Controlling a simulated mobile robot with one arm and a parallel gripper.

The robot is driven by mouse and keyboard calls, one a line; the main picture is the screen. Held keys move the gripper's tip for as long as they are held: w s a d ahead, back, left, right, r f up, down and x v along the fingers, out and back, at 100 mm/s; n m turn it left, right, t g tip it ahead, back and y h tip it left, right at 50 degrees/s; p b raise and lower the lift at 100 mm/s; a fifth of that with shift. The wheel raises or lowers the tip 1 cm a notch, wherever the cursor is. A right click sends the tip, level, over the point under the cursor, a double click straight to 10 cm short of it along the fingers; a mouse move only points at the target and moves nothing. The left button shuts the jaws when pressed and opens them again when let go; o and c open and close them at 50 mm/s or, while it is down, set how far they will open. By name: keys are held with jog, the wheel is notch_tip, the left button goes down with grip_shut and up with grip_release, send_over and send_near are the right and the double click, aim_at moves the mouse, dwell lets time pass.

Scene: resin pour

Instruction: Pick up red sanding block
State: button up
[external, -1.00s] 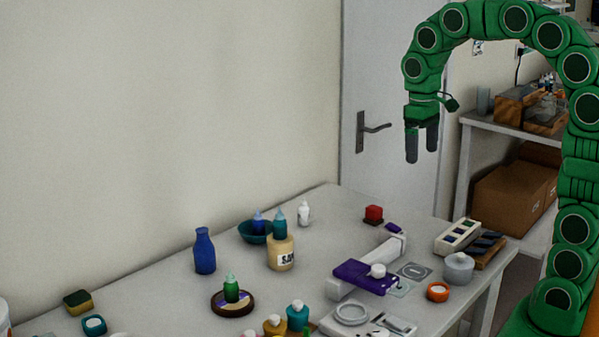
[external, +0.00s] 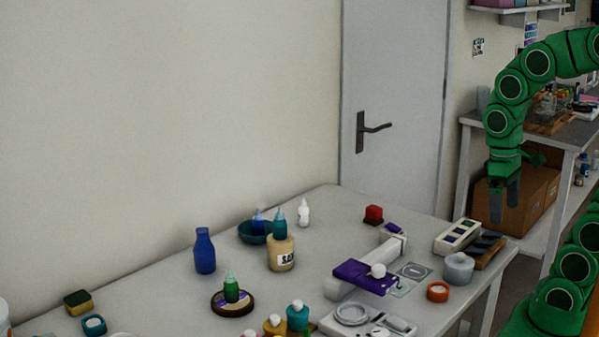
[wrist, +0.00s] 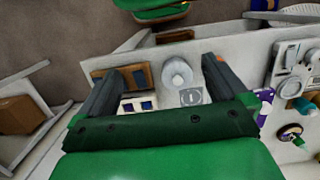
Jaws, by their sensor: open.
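The red sanding block (external: 373,214), a small red block with a dark underside, lies near the back right of the table. I cannot make it out in the wrist view. My gripper (external: 504,202) is open and empty, pointing down, high and to the right of the block in the external view. In the wrist view its two fingers (wrist: 158,70) are spread wide with nothing held between them.
On the table (external: 335,210), a white box with dark squares (external: 457,237), a grey-white tub (external: 458,268) and an orange-rimmed jar (external: 438,291) stand at the right. A purple-and-white device (external: 366,277) is in front of the block. Several bottles stand left.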

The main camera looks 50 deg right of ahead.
jog(key=shift+s+f, duration=0.3)
jog(key=shift+s, duration=0.35)
jog(key=shift+s+f, duration=0.3)
jog(key=shift+s, duration=0.35)
jog(key=c, duration=0.5)
